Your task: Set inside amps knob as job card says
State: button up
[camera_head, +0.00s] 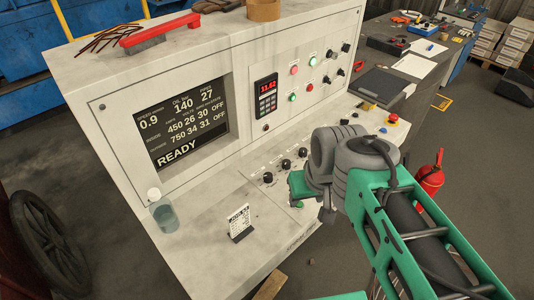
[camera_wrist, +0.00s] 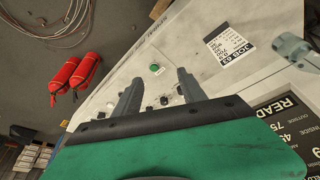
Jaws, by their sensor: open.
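The console's screen (camera_head: 183,124) reads READY, with an INSIDE row of 450, 26, 30, OFF. The job card (camera_head: 239,223) stands on the desk's front part; in the wrist view (camera_wrist: 228,46) its heading looks like JOB 63, its lines too small to read surely. Black knobs (camera_head: 286,164) sit in a row on the desk panel; their labels are unreadable, so I cannot tell which is inside amps. My gripper (camera_wrist: 158,76) is open and empty above this panel, small dark knobs (camera_wrist: 164,100) showing between its fingers. My arm hides the panel's right part in the head view.
A clear jar (camera_head: 164,212) stands left of the card. A green button (camera_wrist: 155,68) lies beyond my fingertips. The upright panel carries a keypad with red digits (camera_head: 266,96), lamps and knobs. A red-handled brush (camera_head: 160,37) lies on top. The desk around the card is clear.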

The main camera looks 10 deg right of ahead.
jog(key=w+a+r+n+y, duration=0.15)
jog(key=w+n, duration=0.25)
jog(key=w, duration=0.4)
jog(key=n+g+y, duration=0.2)
jog(key=n+g, duration=0.1)
jog(key=n, duration=0.7)
send_over(286, 162)
jog(key=s, duration=0.3)
notch_tip(286, 162, down, 5)
jog(key=w+d+f+n, duration=0.3)
jog(key=d+f+n, duration=0.1)
jog(key=f, duration=0.1)
jog(key=shift+y, duration=0.45)
jog(key=x, duration=0.7)
jog(key=shift+s+a+f+b, duration=0.3)
jog(key=shift+b, duration=0.05)
jog(key=shift+c, duration=0.4)
grip_shut()
